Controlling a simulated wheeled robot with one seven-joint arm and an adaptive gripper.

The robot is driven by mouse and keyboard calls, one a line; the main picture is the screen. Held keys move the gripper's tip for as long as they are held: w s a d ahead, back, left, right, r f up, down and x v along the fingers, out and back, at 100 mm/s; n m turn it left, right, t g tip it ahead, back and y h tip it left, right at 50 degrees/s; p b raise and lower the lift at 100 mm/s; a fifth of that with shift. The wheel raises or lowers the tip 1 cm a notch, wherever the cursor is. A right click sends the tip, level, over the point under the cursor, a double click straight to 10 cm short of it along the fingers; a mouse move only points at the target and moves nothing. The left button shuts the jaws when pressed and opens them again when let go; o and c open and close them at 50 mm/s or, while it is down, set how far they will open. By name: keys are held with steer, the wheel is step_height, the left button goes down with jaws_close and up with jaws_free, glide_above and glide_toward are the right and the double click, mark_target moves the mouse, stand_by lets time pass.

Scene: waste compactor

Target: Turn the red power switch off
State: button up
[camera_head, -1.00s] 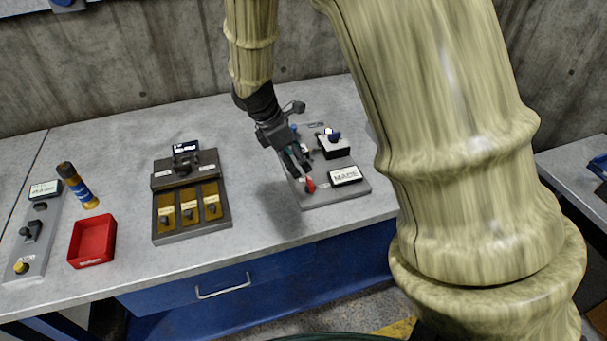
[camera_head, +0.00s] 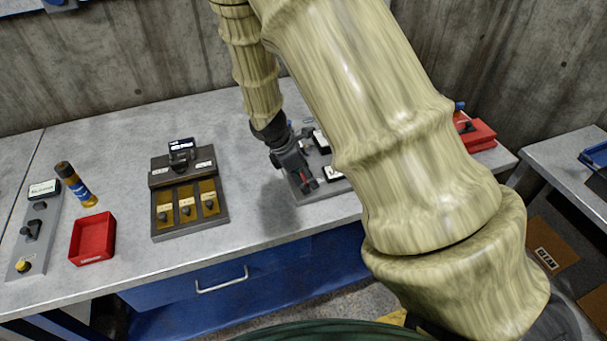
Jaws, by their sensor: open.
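The red power switch (camera_head: 314,184) is a small red lever on a grey control panel (camera_head: 327,187) towards the right of the bench. My gripper (camera_head: 304,182) is open and points down over the panel's left part, right beside the red switch. I cannot tell whether a finger touches the switch. My arm hides the right part of the panel, and only an edge of its white label plate (camera_head: 332,172) shows. The lever's exact tilt is too small to tell.
A dark unit with three yellow slots (camera_head: 187,203), a red tray (camera_head: 92,240), a blue-and-gold cylinder (camera_head: 76,184) and a grey panel with a yellow knob (camera_head: 33,235) stand left. A red box (camera_head: 477,135) is at the right end. The bench front between is clear.

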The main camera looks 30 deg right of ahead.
steer(key=shift+f, duration=0.1)
steer(key=shift+c, duration=0.5)
steer(key=c, duration=0.9)
steer(key=shift+m, duration=0.3)
steer(key=shift+w+r+m+g+y+p, duration=0.15)
steer(key=shift+m+g+p, duration=0.1)
steer(key=shift+m+p, duration=0.35)
steer(key=shift+s+r+m+g+y+p, duration=0.15)
steer(key=shift+m+g+p, duration=0.1)
steer(key=shift+m+p, duration=0.35)
steer(key=m+p, duration=0.1)
steer(key=m, duration=0.1)
steer(key=m+g+y, duration=0.1)
steer(key=m, duration=0.2)
steer(key=shift+w+d+f+g+p, duration=0.1)
steer(key=shift+w+f+g+p, duration=0.1)
steer(key=shift+g+p, duration=0.15)
steer(key=m+y, duration=0.1)
steer(key=m, duration=0.4)
steer(key=shift+d+g+y+p, duration=0.1)
steer(key=shift+g+y+p, duration=0.25)
steer(key=shift+y+p, duration=0.05)
steer(key=shift+d+m+y, duration=0.1)
steer(key=shift+m+y, duration=0.9)
steer(key=shift+m, duration=1.5)
